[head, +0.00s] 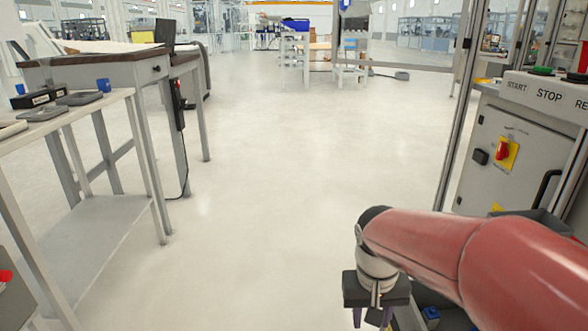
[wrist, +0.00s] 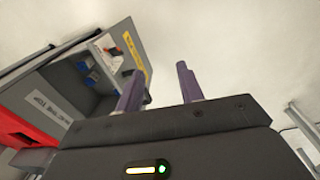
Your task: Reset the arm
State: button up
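My arm (head: 440,245) reaches in from the right edge of the head view, its reddish links bent down toward the lower middle. My gripper (head: 372,318) hangs at the bottom of that view, pointing down, with its fingertips cut off by the frame edge. In the wrist view my gripper (wrist: 158,80) shows two purple fingers standing apart with a clear gap. Nothing is held between them.
A grey control cabinet (head: 520,150) with START and STOP labels stands at the right, near my arm. A grey container (wrist: 75,85) with blue items lies beyond the left finger. A bench (head: 100,215) stands left. The middle floor (head: 260,180) is clear.

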jog(key=s+r+t+p, duration=0.1)
jog(key=s+r+t, duration=0.4)
jog(key=s, duration=0.5)
notch_tip(320, 180, up, 3)
jog(key=shift+s+d+f+n+y, duration=0.2)
jog(key=shift+s+d+n+y, duration=0.1)
jog(key=shift+d+y, duration=0.15)
